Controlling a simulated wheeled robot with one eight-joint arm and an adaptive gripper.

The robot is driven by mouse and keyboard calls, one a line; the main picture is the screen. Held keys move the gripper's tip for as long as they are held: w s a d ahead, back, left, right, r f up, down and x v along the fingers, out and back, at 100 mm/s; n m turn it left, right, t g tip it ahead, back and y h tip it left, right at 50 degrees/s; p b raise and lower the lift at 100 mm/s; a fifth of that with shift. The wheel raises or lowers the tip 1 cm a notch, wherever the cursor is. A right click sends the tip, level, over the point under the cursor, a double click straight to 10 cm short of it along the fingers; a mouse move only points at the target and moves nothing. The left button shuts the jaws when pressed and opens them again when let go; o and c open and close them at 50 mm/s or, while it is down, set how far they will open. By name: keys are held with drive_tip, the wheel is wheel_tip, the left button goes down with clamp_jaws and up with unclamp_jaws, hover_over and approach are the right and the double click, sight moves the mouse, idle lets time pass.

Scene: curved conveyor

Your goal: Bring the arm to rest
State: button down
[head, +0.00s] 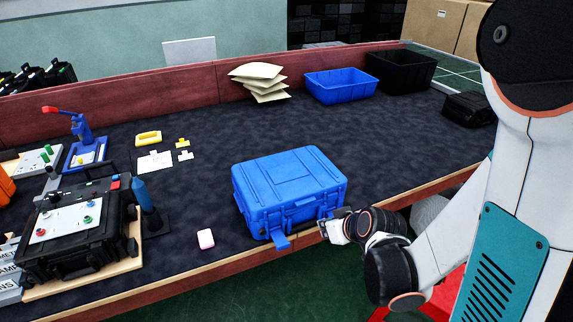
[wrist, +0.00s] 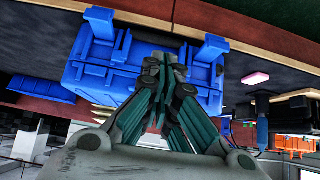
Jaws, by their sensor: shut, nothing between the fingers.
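My arm comes in from the right in the head view, and my gripper (head: 330,228) is low at the front of the blue case (head: 290,180). In the wrist view my gripper (wrist: 164,62) has its fingertips together, with nothing seen between them, in front of the case's front face (wrist: 95,75). I cannot tell whether my fingertips touch the case.
A pink block (head: 206,239) lies left of the case. A black equipment box (head: 75,235) and a blue device (head: 83,140) stand farther left. Envelopes (head: 260,80), a blue bin (head: 341,86) and a black bin (head: 401,70) are at the back.

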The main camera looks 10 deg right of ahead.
drive_tip(key=s+a+r+m+g+h, duration=0.1)
drive_tip(key=s+a+r+m, duration=0.1)
drive_tip(key=s+r, duration=1.2)
wheel_tip(320, 180, up, 3)
drive_tip(key=shift+a+f+h, duration=0.1)
drive_tip(key=shift+a+h, duration=0.2)
drive_tip(key=shift+a, duration=0.3)
